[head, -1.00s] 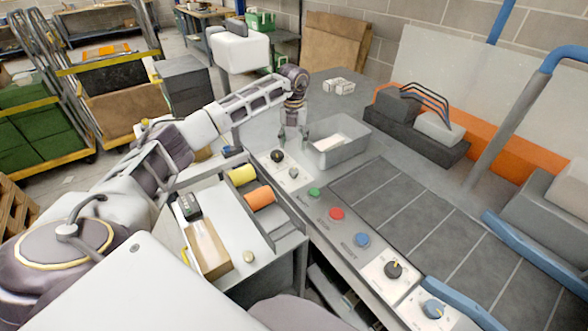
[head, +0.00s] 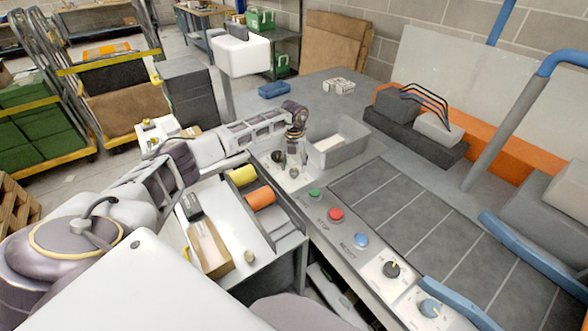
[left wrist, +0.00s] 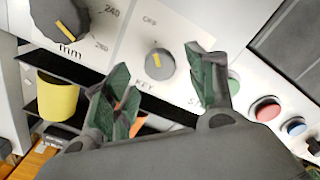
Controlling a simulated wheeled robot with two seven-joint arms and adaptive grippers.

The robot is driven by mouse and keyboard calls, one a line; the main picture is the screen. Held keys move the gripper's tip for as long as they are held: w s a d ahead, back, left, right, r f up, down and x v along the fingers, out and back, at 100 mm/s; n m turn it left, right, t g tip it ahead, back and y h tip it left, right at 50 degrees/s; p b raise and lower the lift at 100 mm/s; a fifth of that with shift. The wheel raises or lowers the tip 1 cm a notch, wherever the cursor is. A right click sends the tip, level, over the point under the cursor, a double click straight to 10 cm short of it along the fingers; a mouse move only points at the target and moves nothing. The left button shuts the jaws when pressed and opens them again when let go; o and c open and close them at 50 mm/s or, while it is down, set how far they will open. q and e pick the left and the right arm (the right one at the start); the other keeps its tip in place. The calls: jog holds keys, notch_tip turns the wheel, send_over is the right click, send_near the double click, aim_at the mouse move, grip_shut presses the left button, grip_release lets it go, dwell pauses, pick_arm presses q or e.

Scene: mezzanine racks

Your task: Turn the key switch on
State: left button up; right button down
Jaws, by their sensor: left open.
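The key switch is a grey round knob (left wrist: 160,63) with a yellow mark, on a white panel printed KEY and OFF. The yellow mark points up toward the OFF print. My left gripper (left wrist: 163,82) is open, with one green-padded finger on each side of the knob in the left wrist view; I cannot tell whether they touch it. In the head view the left gripper (head: 293,164) points down over the panel and partly covers the key switch. My right gripper is not in view.
A black dial (head: 277,156) with an mm scale sits close beside the key. Green (head: 314,194), red (head: 336,214) and blue (head: 361,240) buttons follow along the console. A grey bin (head: 340,150) stands just behind the gripper. Yellow (head: 242,176) and orange (head: 260,199) rolls lie in front.

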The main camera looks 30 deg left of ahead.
aim_at(294, 170)
pick_arm(q)
jog(key=shift+f, duration=1.55)
jog(key=c, duration=1.1)
jog(key=shift+o, duration=0.2)
